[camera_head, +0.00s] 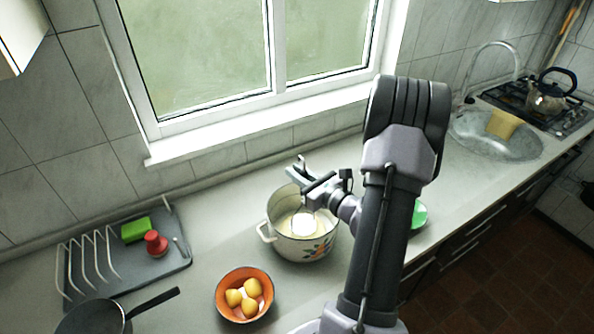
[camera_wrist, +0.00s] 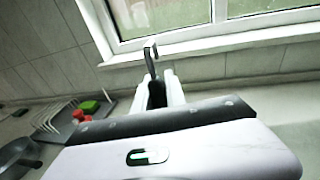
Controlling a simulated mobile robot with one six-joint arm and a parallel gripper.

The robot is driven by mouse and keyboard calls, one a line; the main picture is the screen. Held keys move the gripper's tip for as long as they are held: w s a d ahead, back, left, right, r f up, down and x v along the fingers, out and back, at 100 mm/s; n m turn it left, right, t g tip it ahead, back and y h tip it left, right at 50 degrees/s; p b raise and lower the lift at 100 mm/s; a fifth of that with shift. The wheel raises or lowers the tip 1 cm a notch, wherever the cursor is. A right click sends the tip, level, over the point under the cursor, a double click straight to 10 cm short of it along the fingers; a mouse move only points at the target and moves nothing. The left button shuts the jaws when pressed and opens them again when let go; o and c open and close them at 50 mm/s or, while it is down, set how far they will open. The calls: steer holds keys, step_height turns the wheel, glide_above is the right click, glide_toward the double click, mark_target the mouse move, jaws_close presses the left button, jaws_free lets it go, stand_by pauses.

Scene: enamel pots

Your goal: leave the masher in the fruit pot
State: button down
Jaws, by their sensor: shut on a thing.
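The fruit pot (camera_head: 315,246), cream enamel with a painted fruit pattern and side handle, stands on the counter in the middle of the head view. Pale contents show inside. My gripper (camera_head: 303,182) is above its opening, shut on the masher. The masher's dark, hooked handle end (camera_wrist: 151,62) rises between the fingers (camera_wrist: 160,90) in the wrist view. A bright, rounded white shape (camera_head: 302,224) lies below the gripper inside the pot's outline; I cannot tell whether it is the masher's head or contents. The pot is out of sight in the wrist view.
An orange bowl (camera_head: 221,301) with yellow-brown round items stands in front of the pot. A dish rack (camera_head: 90,262) with a green sponge (camera_head: 136,229) and red-topped item (camera_head: 156,243) lies left, near a dark pan (camera_head: 92,318). A window sill (camera_head: 250,128) runs behind.

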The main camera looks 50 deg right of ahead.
step_height(320, 180, down, 4)
steer(key=shift+r+b, duration=0.15)
steer(key=shift+b, duration=0.8)
steer(key=c, duration=1.3)
jaws_free()
